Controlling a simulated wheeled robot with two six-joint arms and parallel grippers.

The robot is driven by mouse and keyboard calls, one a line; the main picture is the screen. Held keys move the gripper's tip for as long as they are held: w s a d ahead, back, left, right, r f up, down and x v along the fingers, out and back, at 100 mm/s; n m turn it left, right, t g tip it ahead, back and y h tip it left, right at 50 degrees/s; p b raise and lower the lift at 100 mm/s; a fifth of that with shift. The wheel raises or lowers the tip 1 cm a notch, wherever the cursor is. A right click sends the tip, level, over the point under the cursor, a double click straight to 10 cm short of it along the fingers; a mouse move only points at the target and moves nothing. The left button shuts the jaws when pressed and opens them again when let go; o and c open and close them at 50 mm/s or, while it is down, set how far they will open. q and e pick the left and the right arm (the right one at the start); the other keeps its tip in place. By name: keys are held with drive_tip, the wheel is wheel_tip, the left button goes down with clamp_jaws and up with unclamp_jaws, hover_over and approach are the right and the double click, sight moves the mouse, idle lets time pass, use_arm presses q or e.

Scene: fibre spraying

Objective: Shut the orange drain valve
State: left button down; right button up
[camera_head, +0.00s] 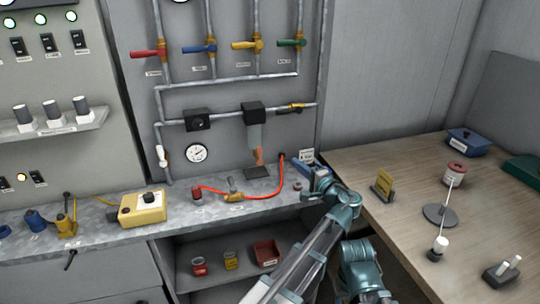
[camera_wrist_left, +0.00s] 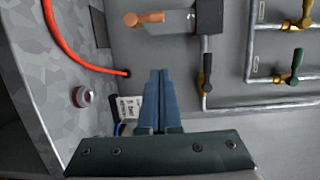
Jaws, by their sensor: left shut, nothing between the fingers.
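The orange drain valve (camera_head: 258,157) hangs under the clear bowl (camera_head: 255,135) below a black block on the back wall panel. Its handle points downward, in line with the bowl. In the left wrist view the valve (camera_wrist_left: 147,18) shows at the top, left of the bowl (camera_wrist_left: 172,22), beyond my fingers. My left gripper (camera_head: 299,164) is shut and empty, to the right of the valve and apart from it, near the white tag. Its blue fingers (camera_wrist_left: 160,73) lie together in the left wrist view. My right gripper does not show in any view.
A red hose (camera_head: 277,188) curves over the grey counter (camera_head: 170,205) below the valve. Several coloured valve handles sit higher on the panel, including a green one (camera_head: 290,42). A wooden table (camera_head: 400,165) with small items stands at the right. A red knob (camera_wrist_left: 81,97) is on the counter.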

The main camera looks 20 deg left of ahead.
sight(259, 156)
use_arm(q)
drive_tip(key=shift+w+r, duration=0.1)
idle(0.3)
drive_tip(key=w+a, duration=0.4)
drive_tip(key=a, duration=0.7)
drive_tip(key=shift+d, duration=0.1)
